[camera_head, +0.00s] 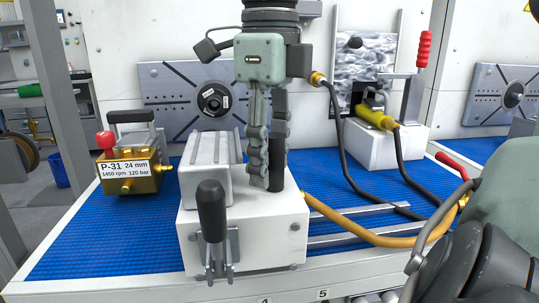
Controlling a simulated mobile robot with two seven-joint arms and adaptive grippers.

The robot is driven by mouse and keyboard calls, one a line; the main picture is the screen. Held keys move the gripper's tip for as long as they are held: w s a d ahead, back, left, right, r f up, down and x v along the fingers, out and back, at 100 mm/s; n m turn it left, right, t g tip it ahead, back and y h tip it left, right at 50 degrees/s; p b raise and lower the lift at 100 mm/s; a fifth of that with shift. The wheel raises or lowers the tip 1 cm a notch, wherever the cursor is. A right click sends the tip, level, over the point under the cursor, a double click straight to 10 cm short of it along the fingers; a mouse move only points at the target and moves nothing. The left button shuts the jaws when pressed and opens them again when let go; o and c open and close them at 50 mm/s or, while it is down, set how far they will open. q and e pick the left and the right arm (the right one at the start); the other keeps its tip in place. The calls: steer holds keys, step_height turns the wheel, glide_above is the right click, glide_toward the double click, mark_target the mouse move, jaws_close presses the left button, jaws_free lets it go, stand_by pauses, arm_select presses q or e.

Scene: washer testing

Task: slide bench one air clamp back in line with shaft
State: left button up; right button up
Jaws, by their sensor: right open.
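The air clamp seems to be the large white block (255,240) at the front middle of the bench, with a silver block (206,170) and a black-handled lever (211,210) on it. A black upright post (277,165) stands on its top. My right gripper (267,178) hangs from above with its fingers pointing down, open, beside the post. The fingers overlap the post in this view, and I cannot tell whether they touch it. The round shaft hub (213,99) is on the slotted plate behind, up and left of the gripper. My left gripper is not in view.
A brass pump (130,173) labelled P-31 stands at left. A white block with a red-handled lever (423,50) and yellow fitting (376,116) stands at the back right. An orange hose (370,237) and black hoses (347,165) cross the right side. The blue mat (110,235) is clear at front left.

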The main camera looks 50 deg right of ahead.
step_height(320, 180, up, 12)
stand_by(0.5)
stand_by(0.8)
